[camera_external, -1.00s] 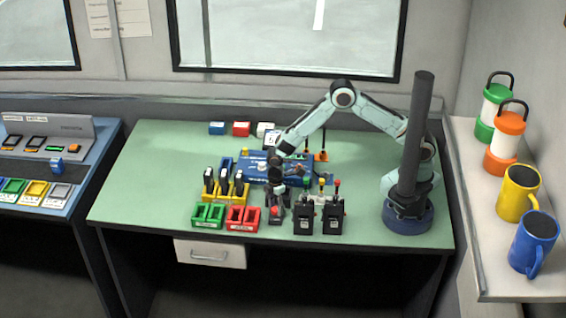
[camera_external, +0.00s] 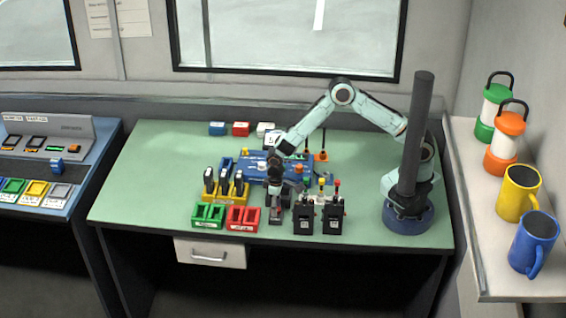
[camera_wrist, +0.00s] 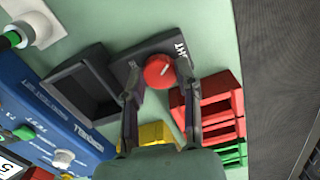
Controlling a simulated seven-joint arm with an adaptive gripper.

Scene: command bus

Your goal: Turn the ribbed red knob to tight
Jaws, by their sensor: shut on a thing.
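The red knob (camera_wrist: 159,70) sits on a dark box (camera_wrist: 150,50) in the wrist view. A pale pointer line on its top points to the upper right. White lettering, partly hidden, lies beside it, ending in "HT" at the upper right. My gripper (camera_wrist: 160,76) has one finger on each side of the knob and is shut on it. The ribs are too small to make out. In the external view my gripper (camera_external: 275,197) points down over the dark box (camera_external: 275,215) at the table's front, and the knob is hidden there.
An open dark bin (camera_wrist: 82,88) adjoins the knob's box. Red trays (camera_external: 243,219) and green trays (camera_external: 208,215) stand to the left, with a yellow rack (camera_external: 225,197) behind. Two black handsets (camera_external: 319,217) stand close on the right. A blue panel (camera_external: 255,170) lies behind.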

